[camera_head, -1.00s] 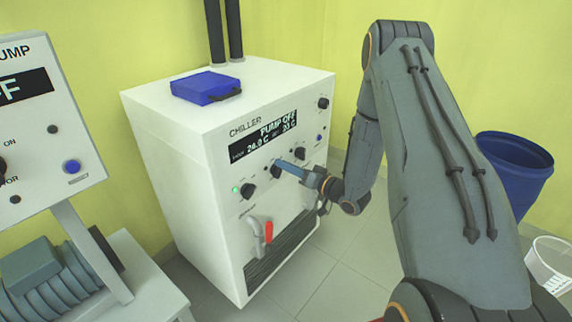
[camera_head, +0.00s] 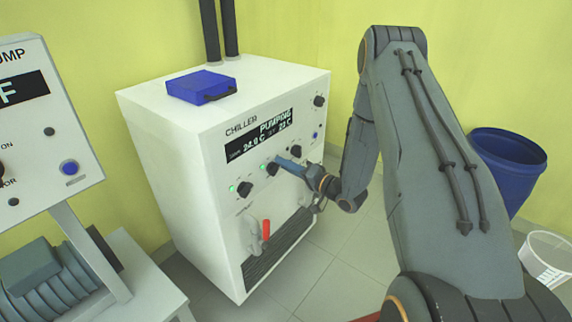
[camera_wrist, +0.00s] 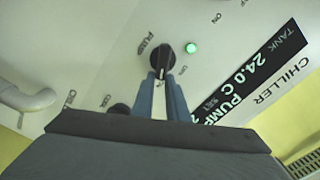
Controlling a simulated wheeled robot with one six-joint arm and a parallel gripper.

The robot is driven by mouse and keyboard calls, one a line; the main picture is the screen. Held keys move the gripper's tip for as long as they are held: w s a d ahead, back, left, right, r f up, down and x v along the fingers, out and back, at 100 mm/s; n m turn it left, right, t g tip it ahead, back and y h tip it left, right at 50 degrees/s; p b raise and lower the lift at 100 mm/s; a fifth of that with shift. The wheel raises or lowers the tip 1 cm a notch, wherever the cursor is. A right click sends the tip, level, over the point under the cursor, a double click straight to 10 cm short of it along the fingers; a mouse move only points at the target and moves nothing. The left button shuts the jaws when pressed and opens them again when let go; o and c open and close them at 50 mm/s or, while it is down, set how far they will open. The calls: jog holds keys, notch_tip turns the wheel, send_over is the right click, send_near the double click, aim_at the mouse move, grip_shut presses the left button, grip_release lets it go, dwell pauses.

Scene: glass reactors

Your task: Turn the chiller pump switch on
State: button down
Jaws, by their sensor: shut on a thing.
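The white chiller (camera_head: 160,140) stands in the middle of the head view. Its display (camera_head: 262,136) now reads what looks like "PUMPING" with 24.0 C below. The black pump switch knob (camera_wrist: 162,60) shows in the wrist view beside the "PUMP" label, with a lit green lamp (camera_wrist: 191,48) next to it. My gripper (camera_wrist: 167,82) is shut on this knob, its two blue fingers on either side. In the head view my gripper (camera_head: 284,164) reaches the chiller's front panel and partly covers the knob.
A red-handled valve (camera_head: 265,230) is low on the chiller front. Another knob (camera_head: 244,189) with a green lamp is left of the gripper. A blue case (camera_head: 201,85) lies on top. A blue bin (camera_head: 512,165) and white basket (camera_head: 550,258) stand at right.

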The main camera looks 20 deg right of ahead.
jog(key=shift+s+a+f, duration=0.35)
jog(key=shift+a+f, duration=0.1)
jog(key=shift+f, duration=0.05)
jog(key=c, duration=1.7)
grip_release()
jog(key=shift+a, duration=0.2)
jog(key=shift+c, duration=0.2)
jog(key=shift+w+d+r, duration=0.15)
jog(key=shift+d+r, duration=0.1)
jog(key=shift+d, duration=0.15)
jog(key=v, duration=0.7)
jog(key=shift+s+d, duration=0.25)
jog(key=shift+s, duration=0.05)
